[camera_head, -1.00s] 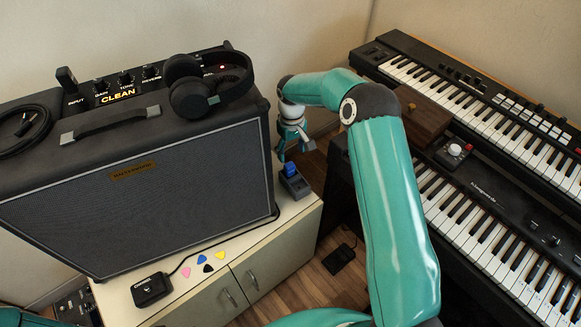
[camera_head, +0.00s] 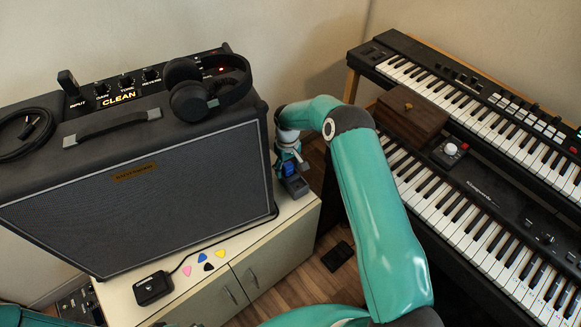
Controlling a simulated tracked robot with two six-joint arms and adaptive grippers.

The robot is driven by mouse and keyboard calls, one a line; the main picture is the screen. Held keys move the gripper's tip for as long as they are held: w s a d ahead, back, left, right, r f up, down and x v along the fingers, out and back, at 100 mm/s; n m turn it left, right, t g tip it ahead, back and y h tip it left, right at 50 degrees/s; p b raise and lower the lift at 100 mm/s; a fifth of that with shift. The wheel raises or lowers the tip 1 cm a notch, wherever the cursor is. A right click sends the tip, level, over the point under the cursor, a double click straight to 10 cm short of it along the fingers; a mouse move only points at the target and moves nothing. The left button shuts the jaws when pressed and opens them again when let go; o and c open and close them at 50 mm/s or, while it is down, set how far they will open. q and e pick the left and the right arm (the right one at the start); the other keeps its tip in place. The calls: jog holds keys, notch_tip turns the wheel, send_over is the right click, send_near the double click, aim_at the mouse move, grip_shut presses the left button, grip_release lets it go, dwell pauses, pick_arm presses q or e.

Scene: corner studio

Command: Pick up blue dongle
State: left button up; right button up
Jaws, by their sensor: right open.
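The blue dongle (camera_head: 289,169) stands upright in a small dark holder (camera_head: 296,186) on the cabinet top, just right of the amplifier. My right gripper (camera_head: 291,165) is at the dongle, with its fingers low around or beside it; the overlap hides which, and whether they touch it. The gripper is open. Of my left arm only a teal part shows at the bottom left edge, and its gripper is out of view.
The large amplifier (camera_head: 150,195) stands close to the left of the dongle, with headphones (camera_head: 208,85) on top. Two keyboards (camera_head: 470,90) fill the right side. Several guitar picks (camera_head: 208,266) and a small black pedal (camera_head: 153,288) lie on the cabinet front (camera_head: 245,250).

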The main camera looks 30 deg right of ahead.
jog(key=c, duration=1.2)
jog(key=shift+r, duration=0.15)
